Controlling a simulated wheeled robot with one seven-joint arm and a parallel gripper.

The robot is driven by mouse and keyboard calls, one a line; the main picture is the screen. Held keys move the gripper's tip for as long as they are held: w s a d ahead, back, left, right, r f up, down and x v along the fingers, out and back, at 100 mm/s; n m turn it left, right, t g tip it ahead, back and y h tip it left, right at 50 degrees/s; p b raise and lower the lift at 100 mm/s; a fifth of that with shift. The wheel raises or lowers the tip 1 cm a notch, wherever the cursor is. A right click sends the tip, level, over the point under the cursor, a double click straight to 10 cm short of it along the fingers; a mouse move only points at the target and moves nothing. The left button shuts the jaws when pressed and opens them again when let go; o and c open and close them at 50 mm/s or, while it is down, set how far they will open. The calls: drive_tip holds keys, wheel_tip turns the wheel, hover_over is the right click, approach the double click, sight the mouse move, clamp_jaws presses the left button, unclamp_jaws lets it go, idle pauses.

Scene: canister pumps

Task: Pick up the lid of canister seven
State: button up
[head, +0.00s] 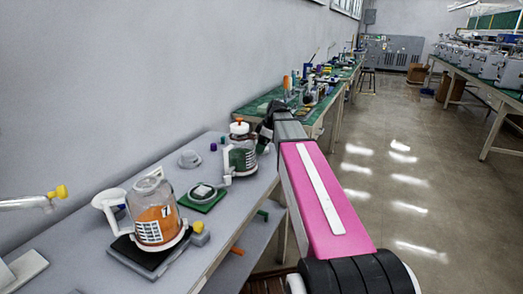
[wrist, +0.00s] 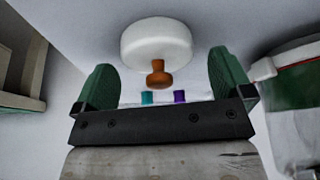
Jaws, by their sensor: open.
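An orange-filled canister (head: 157,222) stands on a dark square base at the front of the table, its label bearing a digit that looks like a seven. A green canister (head: 241,157) stands farther back, with a white lid with an orange knob (head: 239,127) showing at its top. In the wrist view a white lid (wrist: 157,42) with an orange-brown knob (wrist: 159,74) lies ahead of my gripper (wrist: 160,85). The knob appears between the two green fingers, with gaps on both sides. My gripper is open and empty. In the head view its fingers are largely hidden near the green canister.
A grey round piece (head: 190,158) lies on the table (head: 95,250) near a green plate (head: 202,198). A pale tap-like arm with a yellow end (head: 58,192) is at left. In the wrist view a green and clear container (wrist: 297,110) is close at right.

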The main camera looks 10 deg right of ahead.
drive_tip(key=c, duration=1)
drive_tip(key=shift+r, duration=0.1)
